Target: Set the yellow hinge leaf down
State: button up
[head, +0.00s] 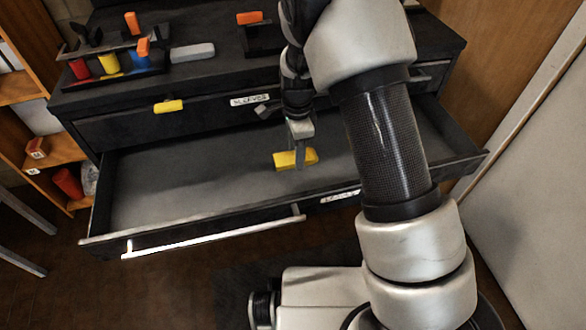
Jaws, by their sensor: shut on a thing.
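A yellow hinge leaf (284,160) is at my gripper's fingertips, over or on the grey floor of the open lower drawer (190,195). My gripper (298,160) points down into the drawer and is shut on the leaf. I cannot tell whether the leaf touches the drawer floor. A second yellow piece (168,106) is on the front of the upper drawer, to the left. My arm hides part of the drawer's right side.
The dark cabinet top (215,75) carries a rack with red, yellow and blue pieces (109,65), a grey block (192,53) and orange pieces (249,18). The drawer floor left of my gripper is clear. Wooden shelves (50,150) stand at the left, a pale panel (530,180) at the right.

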aim_at(296, 179)
notch_tip(296, 179, down, 9)
jog(key=shift+r+b, duration=0.2)
jog(key=shift+b, duration=0.9)
jog(key=shift+f, duration=0.1)
jog(key=o, duration=1.4)
jog(key=shift+f, duration=0.1)
